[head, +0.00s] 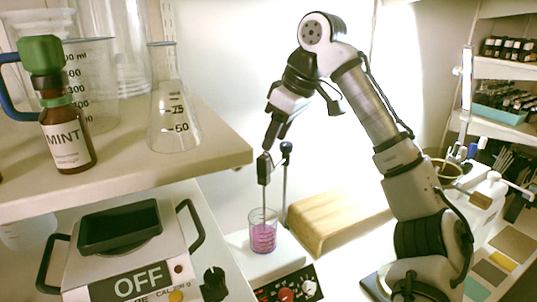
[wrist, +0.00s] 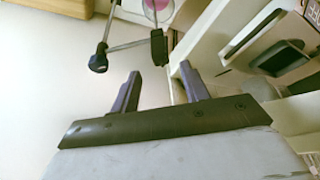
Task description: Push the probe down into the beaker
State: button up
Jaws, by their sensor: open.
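The probe (head: 264,170) is a dark upright block with a thin shaft below it, held over the beaker. The shaft runs down to the beaker's mouth; its tip is hard to make out. The beaker (head: 263,233) is clear glass with pink liquid and stands on a white stirrer base. My gripper (head: 269,146) points down just above the probe's top. In the wrist view my gripper (wrist: 160,69) is open and empty, and the probe's dark block (wrist: 159,47) shows just beyond the fingertips, roughly between them. Part of the beaker (wrist: 158,8) shows at the top edge.
A stand rod with a dark knob (head: 287,148) rises right beside the probe. A wooden block (head: 335,222) lies to the right.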

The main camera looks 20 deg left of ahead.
jog(key=v, duration=0.5)
jog(key=shift+d+r, duration=0.1)
jog(key=shift+r, duration=0.2)
